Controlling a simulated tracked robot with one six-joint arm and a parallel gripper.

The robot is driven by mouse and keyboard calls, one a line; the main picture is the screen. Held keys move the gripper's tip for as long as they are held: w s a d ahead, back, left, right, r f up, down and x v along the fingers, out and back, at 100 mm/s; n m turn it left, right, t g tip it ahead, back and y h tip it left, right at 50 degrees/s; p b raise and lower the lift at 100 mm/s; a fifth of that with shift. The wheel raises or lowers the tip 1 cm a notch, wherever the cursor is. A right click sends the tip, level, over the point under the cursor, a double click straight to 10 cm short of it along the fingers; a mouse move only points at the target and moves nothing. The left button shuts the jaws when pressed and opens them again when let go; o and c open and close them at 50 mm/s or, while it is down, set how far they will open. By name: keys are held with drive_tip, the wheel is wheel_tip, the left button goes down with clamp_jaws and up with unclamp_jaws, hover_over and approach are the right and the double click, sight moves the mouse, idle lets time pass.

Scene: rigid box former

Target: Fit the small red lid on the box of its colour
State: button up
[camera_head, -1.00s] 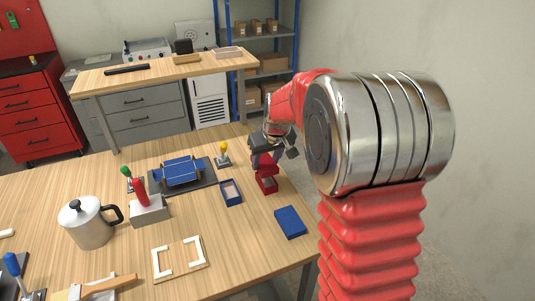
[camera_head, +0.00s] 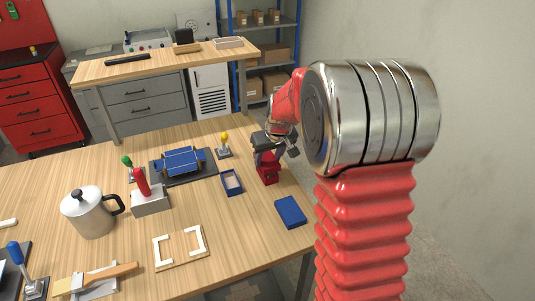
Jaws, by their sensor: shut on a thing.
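A small red box (camera_head: 268,177) stands on the right part of the wooden table, between an open blue box and a blue lid. My gripper (camera_head: 265,156) is directly above it, pointing down, and is shut on a red piece, which looks like the small red lid (camera_head: 267,165). The lid sits at the top of the box. At this size I cannot tell whether it is seated, tilted or just above the rim. My gripper's fingers hide part of the lid.
The open blue box (camera_head: 231,182) stands close on the left, and the blue lid (camera_head: 291,212) lies to the front right. A yellow-handled clamp (camera_head: 224,147) and a dark fixture with blue parts (camera_head: 182,163) are behind left. A metal pot (camera_head: 90,212) stands far left.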

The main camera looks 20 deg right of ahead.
drive_tip(key=shift+f, duration=0.65)
drive_tip(key=shift+s+f, duration=0.1)
drive_tip(key=shift+f, duration=1.3)
idle(2.6)
drive_tip(key=o, duration=1.1)
drive_tip(key=v, duration=1.3)
drive_tip(key=shift+r, duration=0.35)
drive_tip(key=shift+s, duration=0.15)
